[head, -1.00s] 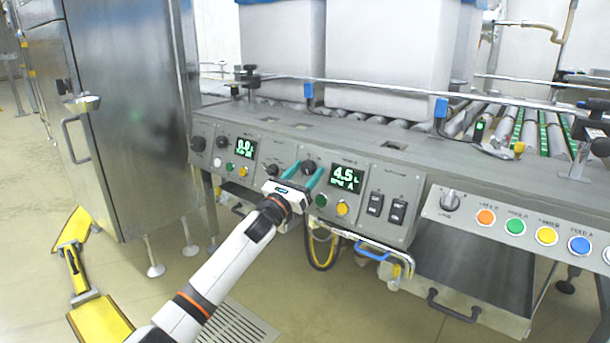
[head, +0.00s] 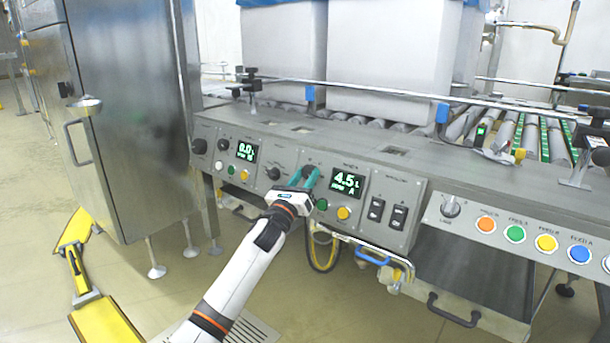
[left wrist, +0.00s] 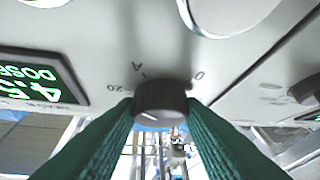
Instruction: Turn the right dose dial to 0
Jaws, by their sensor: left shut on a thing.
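The right dose dial (head: 309,171) is a dark round knob on the grey control panel, left of a green-lit display (head: 347,183) reading 4.5. In the left wrist view the dial (left wrist: 160,101) sits between the two green fingers, with printed marks 0 and 20 around it. My left gripper (head: 304,179) is shut on the dial, a finger on each side. The fingers hide part of the dial in the head view. My right gripper is not in view.
A green button (head: 322,205) and yellow button (head: 343,213) are below the right display. Two black switches (head: 387,212) are to the right. A steel cabinet (head: 130,120) stands left.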

